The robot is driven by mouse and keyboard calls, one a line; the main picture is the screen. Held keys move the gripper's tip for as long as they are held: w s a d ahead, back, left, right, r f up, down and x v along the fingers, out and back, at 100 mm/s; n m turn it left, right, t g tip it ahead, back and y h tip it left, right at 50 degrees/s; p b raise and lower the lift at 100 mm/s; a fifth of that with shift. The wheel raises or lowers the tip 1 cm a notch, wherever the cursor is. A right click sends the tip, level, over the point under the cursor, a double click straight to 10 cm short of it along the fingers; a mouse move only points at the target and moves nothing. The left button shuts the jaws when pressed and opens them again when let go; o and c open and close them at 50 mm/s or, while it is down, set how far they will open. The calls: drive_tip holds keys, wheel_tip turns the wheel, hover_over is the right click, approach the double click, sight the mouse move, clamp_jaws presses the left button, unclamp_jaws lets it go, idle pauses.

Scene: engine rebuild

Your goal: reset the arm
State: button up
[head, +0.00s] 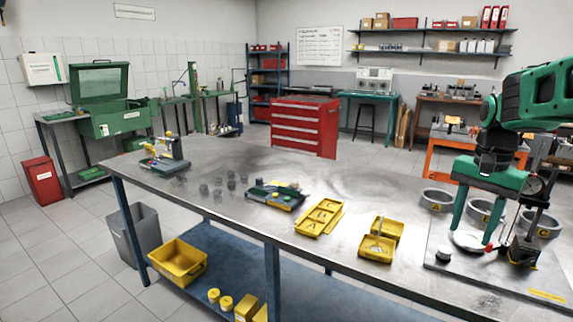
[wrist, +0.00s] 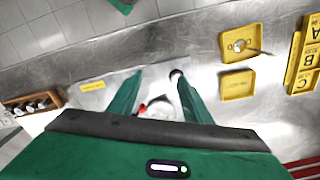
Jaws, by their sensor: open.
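My gripper (head: 475,218) is green, with its two fingers pointing down over the right end of the steel workbench (head: 227,205). Its fingers are spread apart, also in the wrist view (wrist: 158,88), and nothing shows held between them. Below it, a round pale disc (head: 470,243) lies on a grey plate (head: 450,262). I cannot tell whether the fingertips touch the disc. A dial gauge on a dark stand (head: 530,238) stands close on the gripper's right. My green arm (head: 540,98) reaches in from the right edge.
Several metal rings (head: 437,200) sit behind and beside the gripper. A small dark-topped cylinder (head: 443,252) stands to its left. Yellow trays (head: 377,248) and lettered yellow bins (head: 318,217) lie further left. A red tool cabinet (head: 303,127) stands behind the bench. The space above the bench's middle is clear.

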drive_tip(key=s+a+f+n, duration=0.1)
drive_tip(key=s+f, duration=0.3)
drive_tip(key=s, duration=0.7)
drive_tip(key=s+a+f+n, duration=0.2)
drive_tip(key=s+f+n, duration=0.1)
drive_tip(key=s, duration=0.9)
drive_tip(key=shift+f+n, duration=0.4)
drive_tip(key=shift+f, duration=0.25)
drive_tip(key=shift+w+f, duration=0.25)
drive_tip(key=shift+w, duration=0.35)
drive_tip(key=shift+d, duration=0.1)
